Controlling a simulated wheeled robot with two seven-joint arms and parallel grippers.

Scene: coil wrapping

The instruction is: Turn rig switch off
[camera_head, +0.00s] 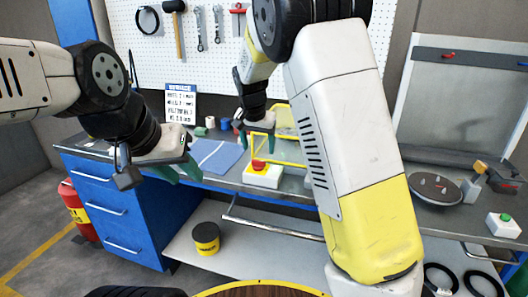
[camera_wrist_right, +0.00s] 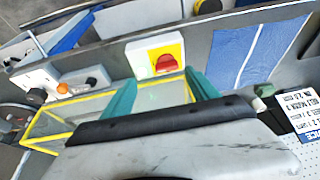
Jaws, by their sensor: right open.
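The rig switch is a red knob (camera_head: 258,165) on a white box (camera_head: 264,178) at the bench's front edge. In the right wrist view the red knob (camera_wrist_right: 165,64) sits on a yellow plate, just beyond and between the fingertips. My right gripper (camera_head: 258,143) is open above and behind the switch, apart from it in the head view. Its teal fingers (camera_wrist_right: 162,84) are spread in the wrist view, with nothing seen between them. My left gripper (camera_head: 180,172) hangs at the left over the bench front, its teal fingers apart and empty.
A yellow-edged clear guard (camera_head: 289,150) stands close beside the switch. A blue cloth (camera_head: 216,156) lies to its left. A round dark plate (camera_head: 436,189) and a white box with a green button (camera_head: 503,225) are at the right. A yellow-black tub (camera_head: 206,238) sits on the lower shelf.

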